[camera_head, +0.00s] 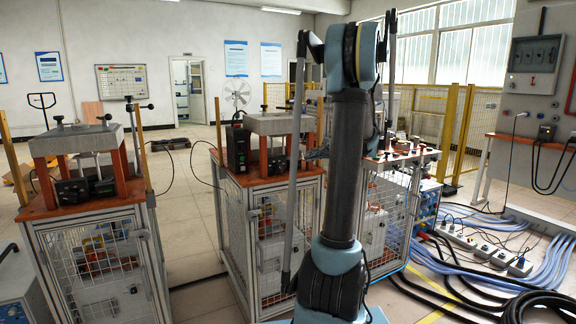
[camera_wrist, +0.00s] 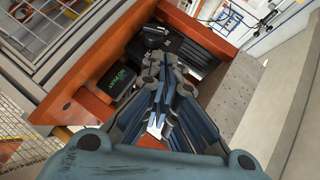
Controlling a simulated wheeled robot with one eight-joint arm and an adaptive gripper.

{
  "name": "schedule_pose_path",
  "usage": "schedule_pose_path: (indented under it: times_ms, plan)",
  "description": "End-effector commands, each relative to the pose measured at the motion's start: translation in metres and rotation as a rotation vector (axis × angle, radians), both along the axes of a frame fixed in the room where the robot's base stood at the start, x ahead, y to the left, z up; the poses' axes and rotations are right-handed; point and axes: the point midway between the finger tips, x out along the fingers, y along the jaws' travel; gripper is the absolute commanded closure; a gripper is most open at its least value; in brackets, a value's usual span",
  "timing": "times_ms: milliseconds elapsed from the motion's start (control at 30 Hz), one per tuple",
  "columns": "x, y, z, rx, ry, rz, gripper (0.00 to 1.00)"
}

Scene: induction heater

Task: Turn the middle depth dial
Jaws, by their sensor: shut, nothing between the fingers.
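The middle station (camera_head: 262,185) is a wire-mesh cabinet with an orange top, just left of my arm in the head view. It carries a grey block (camera_head: 279,123) on orange supports and a tall black unit (camera_head: 237,150). In the head view my arm hides part of the station's right side.
A similar station (camera_head: 92,225) stands at the left, and another (camera_head: 392,195) is partly behind my arm. Thick black and blue cables (camera_head: 490,280) cover the floor at right. A yellow fence (camera_head: 455,120) stands behind. Some floor between the left and middle stations is clear.

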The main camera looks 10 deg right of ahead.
Motion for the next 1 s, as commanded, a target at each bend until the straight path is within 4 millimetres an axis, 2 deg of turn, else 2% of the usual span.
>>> schedule_pose_path:
  times_ms: [100,200,367,567,900,1000]
  plan:
    - [0.013,-0.019,0.001,0.037,-0.032,-0.010,1.00]
    - [0.018,-0.027,0.002,0.055,-0.048,-0.012,1.00]
    - [0.024,-0.024,0.000,0.063,-0.055,-0.014,1.00]
    - [0.037,-0.001,-0.007,0.063,-0.055,-0.012,1.00]
    - [0.065,0.050,-0.024,0.062,-0.054,-0.011,1.00]
    - [0.065,0.063,-0.030,0.062,-0.054,-0.013,1.00]
